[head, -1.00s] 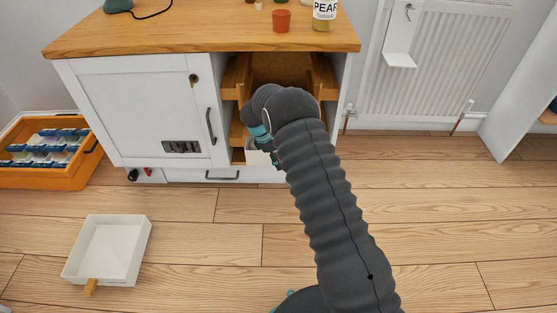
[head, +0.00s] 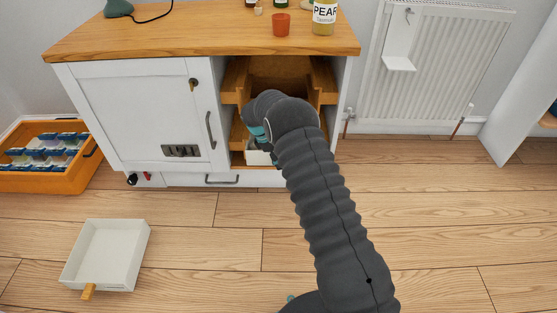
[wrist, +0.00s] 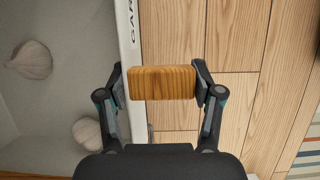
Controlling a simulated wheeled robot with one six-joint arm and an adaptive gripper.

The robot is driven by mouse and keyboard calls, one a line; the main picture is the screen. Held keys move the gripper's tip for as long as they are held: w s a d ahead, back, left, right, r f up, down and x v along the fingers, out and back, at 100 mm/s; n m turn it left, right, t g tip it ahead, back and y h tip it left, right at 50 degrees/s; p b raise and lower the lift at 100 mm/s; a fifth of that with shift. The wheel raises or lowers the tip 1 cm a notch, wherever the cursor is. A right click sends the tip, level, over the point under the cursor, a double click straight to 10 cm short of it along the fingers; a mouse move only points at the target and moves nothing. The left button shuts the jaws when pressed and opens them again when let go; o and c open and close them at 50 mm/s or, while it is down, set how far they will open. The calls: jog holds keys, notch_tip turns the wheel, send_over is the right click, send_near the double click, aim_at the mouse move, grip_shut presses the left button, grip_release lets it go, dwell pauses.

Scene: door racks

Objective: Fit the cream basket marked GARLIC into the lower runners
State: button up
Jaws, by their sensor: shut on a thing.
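My gripper (wrist: 162,88) is shut on the wooden handle (wrist: 165,82) of the cream basket (wrist: 129,60). The letters GAR show on its rim beside the handle, and garlic bulbs (wrist: 32,62) lie inside. In the head view my arm hides most of the basket; a pale piece of it (head: 258,158) shows low in the open cabinet bay. The lower runners (head: 238,140) are wooden ledges, partly hidden behind my gripper. Whether the basket rests on both of them cannot be told.
Upper wooden runners (head: 236,82) stand above in the same bay. The closed white door (head: 140,110) is to the left. A cream tray (head: 105,255) and an orange crate (head: 45,178) are on the floor at left. A jar (head: 324,17) stands on the worktop.

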jog(key=shift+w+d+b, duration=0.1)
jog(key=shift+w+b, duration=0.75)
jog(key=shift+w, duration=1.5)
jog(key=o, duration=1.6)
notch_tip(320, 180, up, 10)
